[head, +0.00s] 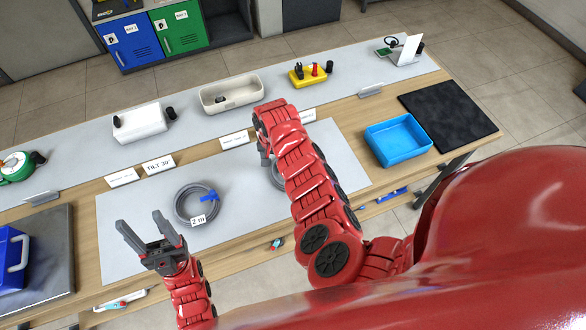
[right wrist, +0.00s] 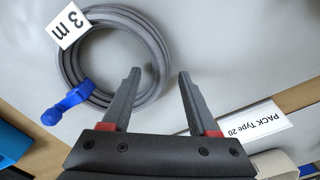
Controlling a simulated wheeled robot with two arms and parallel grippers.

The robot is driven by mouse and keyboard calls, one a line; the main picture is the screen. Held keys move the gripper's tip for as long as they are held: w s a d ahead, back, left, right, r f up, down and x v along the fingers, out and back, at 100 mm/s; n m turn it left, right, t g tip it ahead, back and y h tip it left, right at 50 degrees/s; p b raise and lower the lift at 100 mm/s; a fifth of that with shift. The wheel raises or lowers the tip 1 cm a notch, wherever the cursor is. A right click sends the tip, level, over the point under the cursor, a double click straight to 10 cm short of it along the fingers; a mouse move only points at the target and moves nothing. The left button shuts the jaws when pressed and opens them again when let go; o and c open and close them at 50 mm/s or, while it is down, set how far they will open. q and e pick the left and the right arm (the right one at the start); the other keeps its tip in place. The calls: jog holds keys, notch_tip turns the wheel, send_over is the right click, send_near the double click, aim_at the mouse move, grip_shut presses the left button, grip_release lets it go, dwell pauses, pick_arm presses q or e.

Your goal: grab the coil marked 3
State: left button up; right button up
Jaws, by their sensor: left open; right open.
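The grey coil with the "3 m" tag (right wrist: 70,27) is in the right wrist view (right wrist: 152,48), with a blue strap (right wrist: 68,102) at its lower left. In the head view only a bit of this coil (head: 275,174) shows behind my right arm. My right gripper (right wrist: 159,71) is open; one finger overlaps the coil's ring and the ring's right side shows between the fingers. I cannot tell whether they touch. Another grey coil (head: 180,203), tagged "2 m", lies on the grey mat (head: 125,255). My left gripper (head: 140,220) is open and empty, left of that coil.
A blue tray (head: 398,140) and black mat (head: 448,115) are at the right. A white bin (head: 231,94), a white box (head: 140,123) and a yellow holder (head: 310,75) stand along the back. A blue box (head: 12,262) is at far left. A "PACK Type 20" label (right wrist: 258,128) stands near my right gripper.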

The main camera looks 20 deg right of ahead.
grip_shut()
jog(key=shift+r, duration=0.15)
dwell(0.5)
